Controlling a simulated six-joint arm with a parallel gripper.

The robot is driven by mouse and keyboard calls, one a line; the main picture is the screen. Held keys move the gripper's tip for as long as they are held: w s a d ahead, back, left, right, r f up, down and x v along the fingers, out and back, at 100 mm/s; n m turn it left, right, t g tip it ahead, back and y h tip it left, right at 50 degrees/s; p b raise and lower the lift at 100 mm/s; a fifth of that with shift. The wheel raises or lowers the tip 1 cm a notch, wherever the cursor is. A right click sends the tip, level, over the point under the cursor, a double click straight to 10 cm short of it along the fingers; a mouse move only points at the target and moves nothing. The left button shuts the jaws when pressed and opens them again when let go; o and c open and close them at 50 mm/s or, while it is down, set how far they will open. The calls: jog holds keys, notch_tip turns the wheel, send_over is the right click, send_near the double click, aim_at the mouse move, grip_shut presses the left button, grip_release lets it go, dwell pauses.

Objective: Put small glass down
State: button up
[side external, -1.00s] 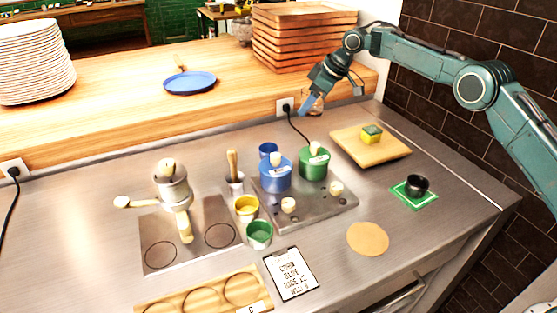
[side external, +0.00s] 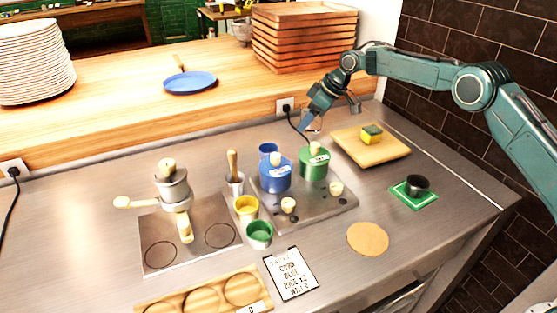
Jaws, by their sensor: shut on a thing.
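My gripper (side external: 306,126) is at the back of the steel counter, behind the green canister and left of the wooden board. It is shut on the small glass (side external: 313,121), which is clear and partly hidden by the gripper. The glass is low, close to the counter top. I cannot tell whether its base touches the counter.
A cutting board (side external: 350,148) with a yellow and green sponge (side external: 371,134) lies to the right. The blue canister (side external: 275,178) and green canister (side external: 314,165) stand in front. A black cable (side external: 291,122) runs from the wall socket behind.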

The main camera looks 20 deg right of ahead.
aim_at(308, 142)
jog(key=shift+f, duration=2.25)
jog(key=shift+f, duration=0.2)
jog(key=o, duration=1.1)
jog(key=shift+r, duration=0.15)
jog(key=v, duration=1.3)
jog(key=shift+s+r, duration=0.1)
jog(key=shift+r, duration=0.1)
